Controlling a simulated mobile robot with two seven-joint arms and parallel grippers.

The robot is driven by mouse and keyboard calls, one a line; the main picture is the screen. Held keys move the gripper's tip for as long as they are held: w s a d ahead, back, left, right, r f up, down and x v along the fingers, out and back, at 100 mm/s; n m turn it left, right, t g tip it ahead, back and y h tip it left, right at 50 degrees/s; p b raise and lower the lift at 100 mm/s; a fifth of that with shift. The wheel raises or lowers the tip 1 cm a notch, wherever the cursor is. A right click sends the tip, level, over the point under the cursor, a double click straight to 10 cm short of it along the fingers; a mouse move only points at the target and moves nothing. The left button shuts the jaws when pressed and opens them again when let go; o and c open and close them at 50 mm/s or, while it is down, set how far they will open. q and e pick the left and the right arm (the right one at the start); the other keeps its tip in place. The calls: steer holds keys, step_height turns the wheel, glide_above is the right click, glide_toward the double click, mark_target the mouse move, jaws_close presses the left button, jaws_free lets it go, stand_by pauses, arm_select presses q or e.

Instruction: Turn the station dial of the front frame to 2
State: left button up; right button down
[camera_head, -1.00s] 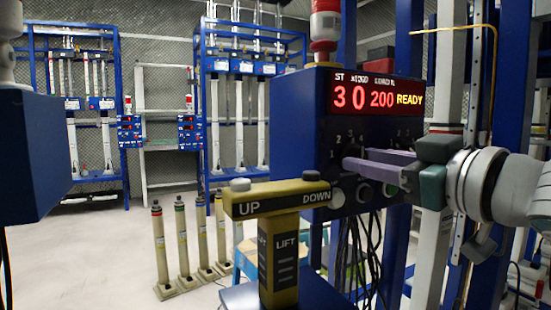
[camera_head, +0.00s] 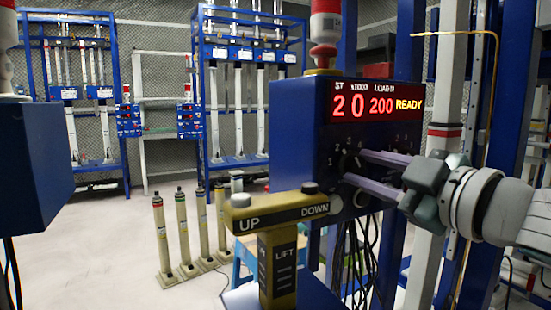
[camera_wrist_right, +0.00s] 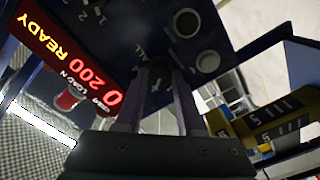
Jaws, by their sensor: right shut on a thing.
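The front frame's blue control box (camera_head: 300,130) carries a lit red and yellow display (camera_head: 376,103) that reads 2, 0, 200 and READY. The station dial is on the box face below the display, with small numbers around it, and is mostly hidden by my fingers. My right gripper (camera_head: 354,166) reaches in from the right and is shut on the dial with its two purple fingers, one above the other. In the right wrist view the fingers (camera_wrist_right: 160,76) straddle the dial, and part of the display (camera_wrist_right: 75,70) shows at left. My left gripper is not in view.
A yellow UP/DOWN lift post (camera_head: 278,213) stands in front of the box, close below my right gripper. Round buttons (camera_head: 336,204) and hanging cables (camera_head: 358,250) are below the dial. Several capped cylinders (camera_head: 182,233) stand on the floor. Blue racks (camera_head: 240,90) are behind.

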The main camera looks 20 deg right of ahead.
steer(key=shift+n, duration=0.5)
steer(key=c, duration=0.5)
jaws_free()
steer(key=shift+s, duration=0.25)
steer(key=shift+s+d+p, duration=0.15)
steer(key=shift+s+d, duration=0.05)
steer(key=shift+s, duration=2.15)
steer(key=shift+s+d+p, duration=0.15)
steer(key=shift+s+d, duration=0.05)
steer(key=shift+s, duration=2.15)
